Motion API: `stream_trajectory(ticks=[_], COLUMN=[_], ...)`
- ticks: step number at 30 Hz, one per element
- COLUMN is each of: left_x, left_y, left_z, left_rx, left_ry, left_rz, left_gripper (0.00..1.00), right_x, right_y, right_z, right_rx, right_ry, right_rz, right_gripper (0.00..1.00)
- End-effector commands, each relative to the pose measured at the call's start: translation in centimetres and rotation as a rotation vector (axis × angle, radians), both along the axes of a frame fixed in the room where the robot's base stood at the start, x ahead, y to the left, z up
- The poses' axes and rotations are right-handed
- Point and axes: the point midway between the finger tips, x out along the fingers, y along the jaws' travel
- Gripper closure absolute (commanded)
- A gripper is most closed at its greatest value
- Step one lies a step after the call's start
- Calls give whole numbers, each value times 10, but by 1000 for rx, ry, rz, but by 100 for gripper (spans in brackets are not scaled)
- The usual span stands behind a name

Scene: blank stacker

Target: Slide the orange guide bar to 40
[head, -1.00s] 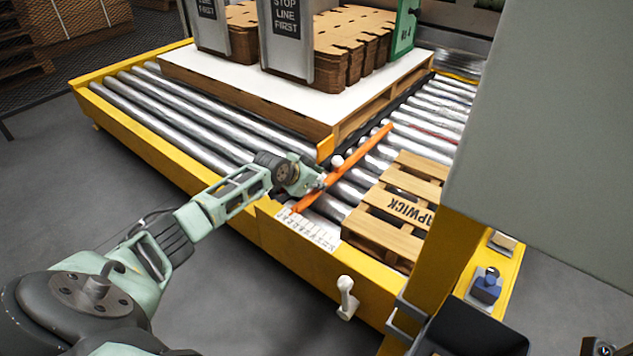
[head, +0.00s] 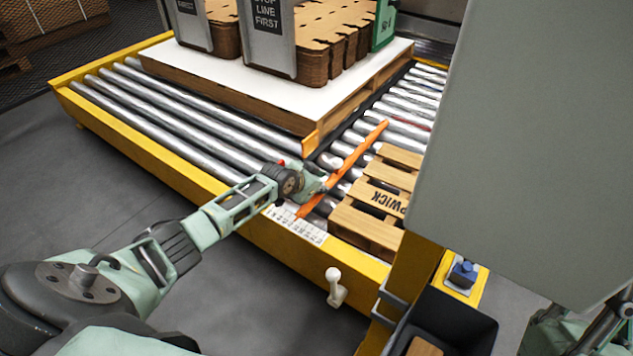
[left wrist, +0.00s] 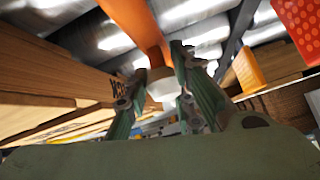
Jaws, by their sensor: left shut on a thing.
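The orange guide bar (head: 345,168) lies slantwise over the rollers, its near end above the white number scale (head: 297,224) on the yellow front edge. The scale's numbers are too small to read. My left gripper (head: 320,186) is at the bar's near part. In the left wrist view its fingers (left wrist: 168,95) are shut around a white knob (left wrist: 161,84) beneath the orange bar (left wrist: 138,28). A white ball (head: 336,162) shows by the bar in the head view. My right gripper is not in view.
A wooden pallet (head: 375,205) sits close to the right of the bar. A loaded pallet with a white sheet (head: 300,105) stands behind left. A white-knobbed lever (head: 334,285) is on the front, and a black bin (head: 455,325) is at lower right.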

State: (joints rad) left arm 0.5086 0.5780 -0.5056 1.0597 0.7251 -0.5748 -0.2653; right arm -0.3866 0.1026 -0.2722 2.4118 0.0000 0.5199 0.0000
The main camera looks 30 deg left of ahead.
Motion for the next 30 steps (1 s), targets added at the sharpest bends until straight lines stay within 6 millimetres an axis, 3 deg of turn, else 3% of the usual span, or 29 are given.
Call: stream_trajectory(ticks=[5, 6, 10, 22, 30], left_x=[-5, -5, -5, -4, -25], left_y=[-1, -1, 0, 1, 3], left_z=[-7, -8, -8, -1, 19], left_rx=[1, 1, 2, 2, 2], left_ry=[16, 17, 16, 7, 6], left_rz=[-2, -2, 0, 0, -1], left_gripper=[100, 74, 62, 62, 62], right_x=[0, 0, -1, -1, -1], right_y=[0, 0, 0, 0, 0], right_z=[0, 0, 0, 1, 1], right_rx=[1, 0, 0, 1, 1], right_ry=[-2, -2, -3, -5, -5], right_rz=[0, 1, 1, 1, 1], right_gripper=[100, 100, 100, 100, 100])
